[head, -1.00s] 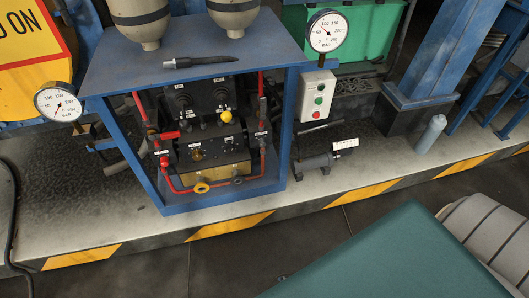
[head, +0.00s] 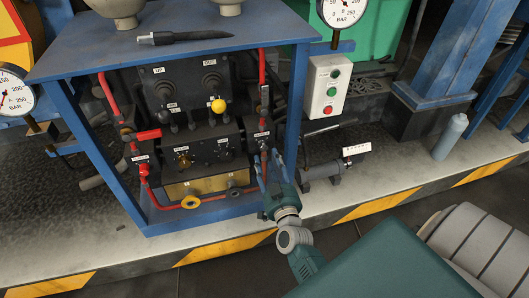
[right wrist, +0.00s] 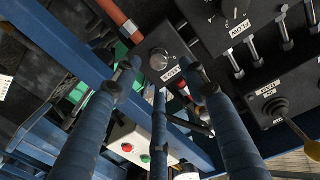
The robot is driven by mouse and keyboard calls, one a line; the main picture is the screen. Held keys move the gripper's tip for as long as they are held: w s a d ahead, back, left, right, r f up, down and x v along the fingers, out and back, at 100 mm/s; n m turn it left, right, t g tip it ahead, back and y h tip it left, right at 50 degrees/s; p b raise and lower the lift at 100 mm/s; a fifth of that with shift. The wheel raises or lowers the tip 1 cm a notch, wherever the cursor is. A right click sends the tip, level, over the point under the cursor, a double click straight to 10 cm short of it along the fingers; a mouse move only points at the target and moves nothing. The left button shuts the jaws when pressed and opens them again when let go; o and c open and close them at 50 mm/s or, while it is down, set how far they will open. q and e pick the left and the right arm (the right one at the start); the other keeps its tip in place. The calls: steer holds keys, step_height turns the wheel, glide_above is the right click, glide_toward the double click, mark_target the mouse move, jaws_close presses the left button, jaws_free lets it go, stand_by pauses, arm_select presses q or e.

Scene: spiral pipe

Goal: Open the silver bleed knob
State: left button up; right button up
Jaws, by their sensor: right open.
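The silver bleed knob (right wrist: 159,60) is a small round metal knob on a dark block, beside an upside-down white label (right wrist: 172,72), in the right wrist view. In the head view the knob (head: 263,146) is small, on the right side of the dark control panel (head: 215,150), below a white label. My right gripper (head: 268,166) is open and empty, just below and in front of that knob, with its fingers pointing up at it. In the right wrist view the blue fingers of my right gripper (right wrist: 161,75) spread around the knob's area; contact cannot be told. My left gripper is out of view.
A blue frame (head: 285,105) surrounds the panel, its right post close to my gripper. Red pipes (head: 262,70) run down both sides. A white button box (head: 325,88) stands to the right.

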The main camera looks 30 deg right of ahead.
mark_target(264, 148)
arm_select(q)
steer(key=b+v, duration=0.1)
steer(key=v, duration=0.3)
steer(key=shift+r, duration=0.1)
arm_select(e)
steer(key=x, duration=0.6)
